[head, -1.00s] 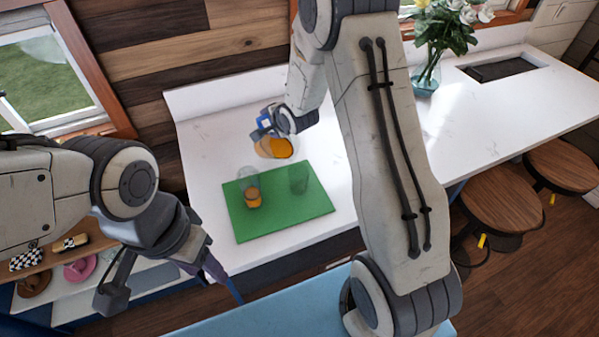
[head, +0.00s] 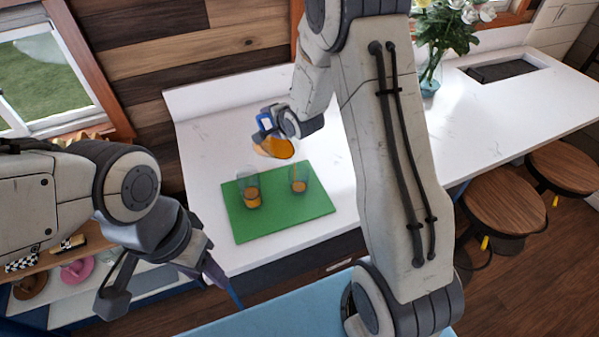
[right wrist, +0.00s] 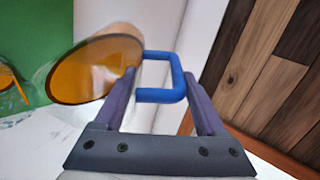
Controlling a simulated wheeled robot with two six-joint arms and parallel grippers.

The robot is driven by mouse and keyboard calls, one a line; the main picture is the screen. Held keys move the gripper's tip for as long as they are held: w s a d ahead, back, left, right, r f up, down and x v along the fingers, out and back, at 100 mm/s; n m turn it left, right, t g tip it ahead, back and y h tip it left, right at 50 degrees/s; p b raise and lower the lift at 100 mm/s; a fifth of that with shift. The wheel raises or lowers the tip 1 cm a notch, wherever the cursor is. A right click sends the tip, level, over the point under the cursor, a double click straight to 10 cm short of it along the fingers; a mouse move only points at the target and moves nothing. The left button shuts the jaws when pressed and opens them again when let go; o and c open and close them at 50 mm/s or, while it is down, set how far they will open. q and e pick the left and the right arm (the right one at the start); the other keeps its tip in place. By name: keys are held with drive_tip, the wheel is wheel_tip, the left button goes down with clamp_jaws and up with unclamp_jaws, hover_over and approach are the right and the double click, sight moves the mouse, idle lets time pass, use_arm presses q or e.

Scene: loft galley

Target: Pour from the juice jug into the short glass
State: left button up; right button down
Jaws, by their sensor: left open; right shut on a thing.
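The juice jug (head: 275,147), clear with orange juice and a blue handle (right wrist: 178,80), is tilted in the air above the green mat. My right gripper (head: 272,122) is shut on its handle; the fingers also show around it in the right wrist view (right wrist: 158,95). A thin orange stream falls from the jug into the right-hand, shorter glass (head: 300,182), which has some juice at its bottom. The taller glass (head: 247,183) to its left also holds orange juice low down. My left gripper (head: 172,284) is open and empty, in front of the counter, away from the glasses.
The green mat (head: 280,222) lies on the white counter (head: 215,135). A flower vase (head: 430,70) and a dark inset (head: 500,68) are further right. Stools (head: 505,205) stand at the counter's right front. A shelf with hats (head: 80,270) is at lower left.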

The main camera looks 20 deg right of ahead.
use_arm(q)
drive_tip(key=shift+s+d+f+b, duration=0.15)
drive_tip(key=shift+f+b, duration=1)
drive_tip(key=shift+f, duration=0.1)
idle(1.6)
